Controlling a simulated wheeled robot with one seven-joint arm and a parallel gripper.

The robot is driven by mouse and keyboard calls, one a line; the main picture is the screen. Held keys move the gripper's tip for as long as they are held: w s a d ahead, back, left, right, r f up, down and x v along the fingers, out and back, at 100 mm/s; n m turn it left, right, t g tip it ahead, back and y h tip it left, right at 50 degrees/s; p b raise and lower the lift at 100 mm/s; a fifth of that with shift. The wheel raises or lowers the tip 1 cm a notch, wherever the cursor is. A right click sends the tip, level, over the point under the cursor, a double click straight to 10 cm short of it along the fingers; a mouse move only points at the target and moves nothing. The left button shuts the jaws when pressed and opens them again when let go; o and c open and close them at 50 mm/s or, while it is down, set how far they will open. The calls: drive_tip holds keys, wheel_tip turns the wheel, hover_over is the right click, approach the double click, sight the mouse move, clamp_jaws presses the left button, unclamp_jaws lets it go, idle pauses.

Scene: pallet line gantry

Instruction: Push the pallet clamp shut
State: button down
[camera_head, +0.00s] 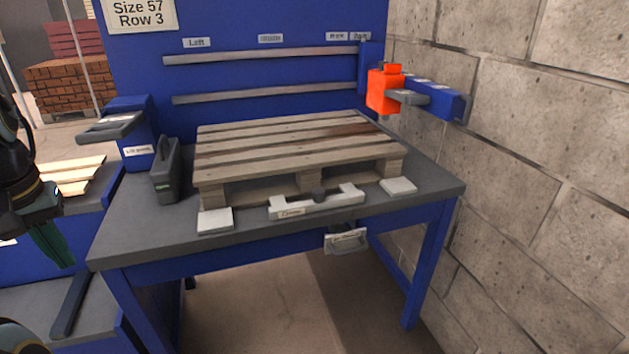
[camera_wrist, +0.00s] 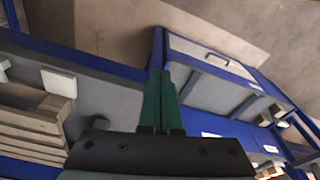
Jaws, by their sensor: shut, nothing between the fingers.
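A wooden pallet (camera_head: 290,150) lies flat on a grey-topped blue bench (camera_head: 130,225). No part is clearly marked as the pallet clamp. A dark grey upright piece (camera_head: 165,172) stands just left of the pallet. An orange block on a blue arm (camera_head: 385,90) sits at the back right. My gripper (camera_head: 55,245) is shut and empty, left of the bench in the head view. Its green fingers also show in the wrist view (camera_wrist: 160,95), with the pallet (camera_wrist: 30,122) to their left.
White pads (camera_head: 215,220) lie at the pallet's front corners. A blue post with a grey top (camera_head: 125,125) stands behind left. A blue back panel with grey rails (camera_head: 260,55) rises behind. A block wall (camera_head: 550,180) closes the right side. The floor before the bench is clear.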

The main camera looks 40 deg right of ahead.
drive_tip(key=shift+w+d, duration=0.1)
drive_tip(key=shift+w, duration=0.05)
drive_tip(key=w+d+f+m+t+h+b, duration=0.1)
drive_tip(key=w+d+m+t+h+b, duration=0.15)
drive_tip(key=d+m, duration=1.4)
drive_tip(key=s+d+m+h, duration=0.1)
drive_tip(key=s+d, duration=0.2)
drive_tip(key=d, duration=0.5)
drive_tip(key=s+d+m+g+h, duration=0.1)
drive_tip(key=s+d, duration=0.3)
drive_tip(key=d, duration=0.4)
drive_tip(key=s+d+m+h, duration=0.2)
drive_tip(key=s+d+m, duration=0.1)
drive_tip(key=d, duration=0.5)
drive_tip(key=shift+s+d+g+b, duration=0.15)
drive_tip(key=shift+s+g+b, duration=0.2)
drive_tip(key=shift+s, duration=0.35)
drive_tip(key=shift+m, duration=0.25)
